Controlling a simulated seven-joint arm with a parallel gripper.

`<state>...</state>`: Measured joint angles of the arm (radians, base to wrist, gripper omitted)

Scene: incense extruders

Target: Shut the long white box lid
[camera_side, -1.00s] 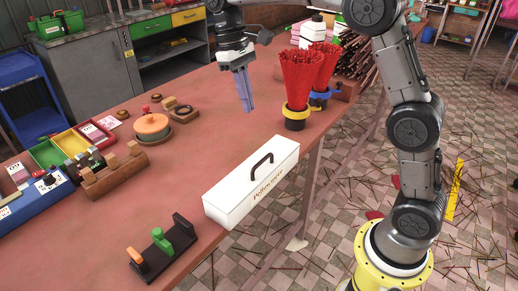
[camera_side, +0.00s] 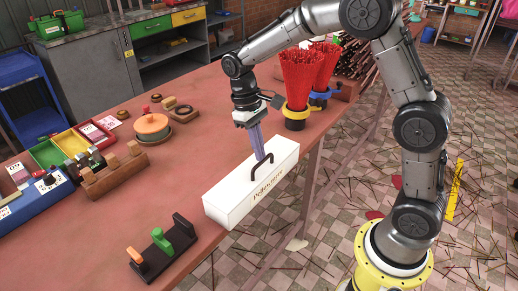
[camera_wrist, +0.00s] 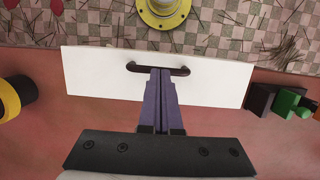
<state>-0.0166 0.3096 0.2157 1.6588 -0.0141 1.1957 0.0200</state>
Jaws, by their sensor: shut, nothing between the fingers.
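The long white box (camera_side: 250,187) lies along the front edge of the red table, with lettering on its front side and a dark arched handle (camera_side: 262,166) on its top. In the side view its lid looks flat and level with the box. My gripper (camera_side: 260,158) is shut and empty, its purple fingers pointing down beside the handle. In the wrist view the shut fingertips (camera_wrist: 161,70) overlap the middle of the handle (camera_wrist: 158,68) above the white lid (camera_wrist: 90,72). I cannot tell whether they touch it.
Red incense bundles in a yellow-ringed holder (camera_side: 297,113) stand behind the box. A black stand with green and orange pieces (camera_side: 160,252) is at the front left. A wooden rack (camera_side: 108,172) and an orange lidded pot (camera_side: 152,127) stand further left. The table between is clear.

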